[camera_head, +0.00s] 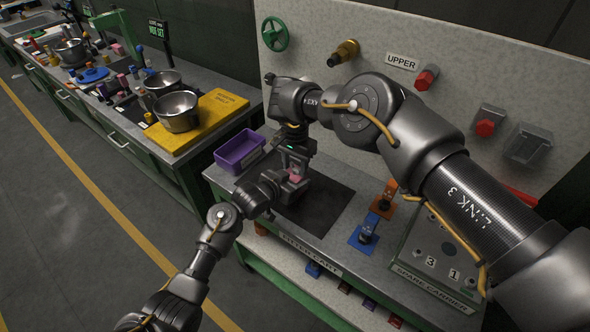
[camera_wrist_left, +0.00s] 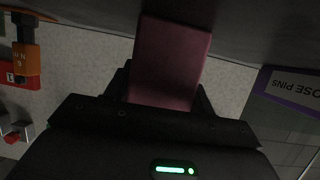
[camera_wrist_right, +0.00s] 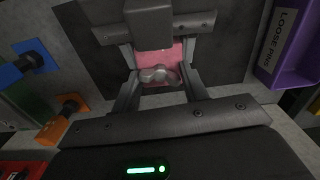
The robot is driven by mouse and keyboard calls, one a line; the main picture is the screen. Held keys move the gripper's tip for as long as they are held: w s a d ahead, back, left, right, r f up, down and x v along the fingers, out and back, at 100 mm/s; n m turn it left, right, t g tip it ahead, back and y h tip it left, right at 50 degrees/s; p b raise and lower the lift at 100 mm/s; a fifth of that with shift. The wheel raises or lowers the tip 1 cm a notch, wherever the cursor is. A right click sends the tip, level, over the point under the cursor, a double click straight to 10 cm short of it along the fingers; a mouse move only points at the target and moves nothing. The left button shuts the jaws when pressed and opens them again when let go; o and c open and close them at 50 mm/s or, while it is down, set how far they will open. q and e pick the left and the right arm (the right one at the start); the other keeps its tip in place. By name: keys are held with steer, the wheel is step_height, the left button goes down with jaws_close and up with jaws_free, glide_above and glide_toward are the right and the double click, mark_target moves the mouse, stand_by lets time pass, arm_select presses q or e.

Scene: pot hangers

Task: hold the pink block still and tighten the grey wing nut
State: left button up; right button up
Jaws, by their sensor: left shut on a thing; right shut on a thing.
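The pink block (camera_head: 295,177) shows as a small patch between my two grippers over the dark mat (camera_head: 318,205). In the left wrist view the pink block (camera_wrist_left: 170,62) sits between the fingers of my left gripper (camera_wrist_left: 165,95), which is shut on it. In the right wrist view the grey wing nut (camera_wrist_right: 158,75) lies against the pink block (camera_wrist_right: 174,52). My right gripper (camera_wrist_right: 158,88) comes from above with a finger on each side of the nut and is shut on it. The finger contacts are partly dark.
A purple bin (camera_head: 240,152) marked for loose pins stands left of the mat. Blue (camera_head: 364,238) and orange (camera_head: 385,198) fixtures stand to the right, beside the spare carrier box (camera_head: 440,262). A panel with knobs and a green wheel (camera_head: 274,35) rises behind.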

mark_target(295, 169)
step_height(295, 169, up, 3)
steer(key=shift+r, duration=1)
step_height(295, 169, up, 12)
stand_by(0.3)
arm_select(q)
steer(key=o, duration=1.5)
